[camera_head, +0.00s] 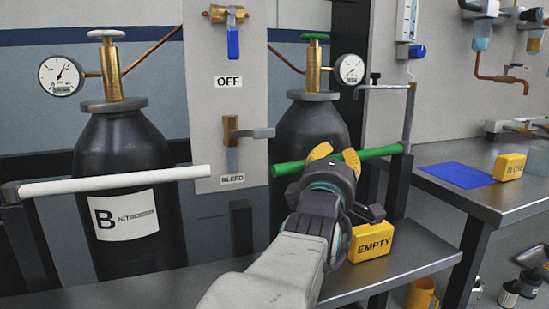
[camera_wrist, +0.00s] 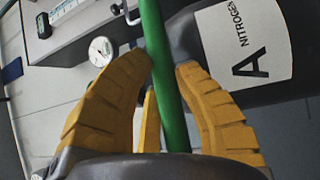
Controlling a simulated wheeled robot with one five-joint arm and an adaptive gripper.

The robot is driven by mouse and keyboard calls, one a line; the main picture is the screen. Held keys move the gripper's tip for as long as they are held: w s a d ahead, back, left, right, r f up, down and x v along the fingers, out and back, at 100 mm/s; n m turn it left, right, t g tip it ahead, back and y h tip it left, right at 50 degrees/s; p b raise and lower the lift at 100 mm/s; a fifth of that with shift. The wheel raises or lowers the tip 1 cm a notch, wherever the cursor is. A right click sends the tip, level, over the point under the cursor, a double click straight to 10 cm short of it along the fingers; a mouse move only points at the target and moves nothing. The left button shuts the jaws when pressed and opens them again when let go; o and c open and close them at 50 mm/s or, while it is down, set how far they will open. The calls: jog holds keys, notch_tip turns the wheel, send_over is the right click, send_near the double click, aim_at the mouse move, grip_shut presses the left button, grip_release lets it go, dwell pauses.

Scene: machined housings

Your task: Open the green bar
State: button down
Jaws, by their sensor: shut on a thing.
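The green bar (camera_head: 378,152) runs level across the front of the right dark gas cylinder (camera_head: 312,125), its right end at a metal post (camera_head: 409,118). My gripper (camera_head: 334,153) is at the bar, with its yellow fingers around it. In the wrist view the green bar (camera_wrist: 165,75) passes between the yellow fingers (camera_wrist: 165,95), which are shut on it. That view also shows the cylinder's label A NITROGEN (camera_wrist: 243,42). My gripper and arm hide part of the bar and cylinder in the head view.
A white bar (camera_head: 115,181) crosses the left cylinder, labelled B (camera_head: 125,214). Between the cylinders is a panel with OFF and BLEED labels and a lever (camera_head: 250,133). A yellow EMPTY block (camera_head: 371,242) sits on the shelf close right of my arm. A bench (camera_head: 470,185) stands at right.

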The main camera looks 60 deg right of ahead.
jog(key=c, duration=1.3)
grip_release()
jog(key=shift+r, duration=0.35)
jog(key=o, duration=0.5)
jog(key=shift+f, duration=0.2)
jog(key=shift+c, duration=0.2)
jog(key=v, duration=1.2)
jog(key=shift+c, duration=0.3)
